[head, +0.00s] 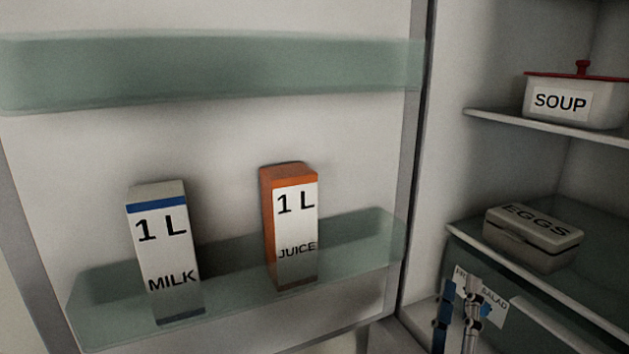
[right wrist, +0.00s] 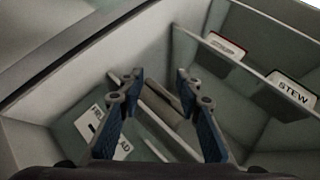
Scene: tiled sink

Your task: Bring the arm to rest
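My right gripper (head: 460,300) is low at the right of the head view, in front of the label (head: 493,305) that reads partly as "salad". In the right wrist view its two fingers (right wrist: 160,85) stand apart with nothing gripped between them. A grey edge and a roundish grey shape lie beyond the fingers; I cannot tell what the shape is. The gripper looks apart from the egg box (head: 532,238) above it. My left gripper is in neither view.
The open fridge door holds a milk carton (head: 165,250) and a juice carton (head: 290,225), both upright in the lower door shelf (head: 355,245). The upper door shelf (head: 210,70) is empty. A soup pot (head: 602,105) stands on the upper fridge shelf. A stew label (right wrist: 291,88) shows at right.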

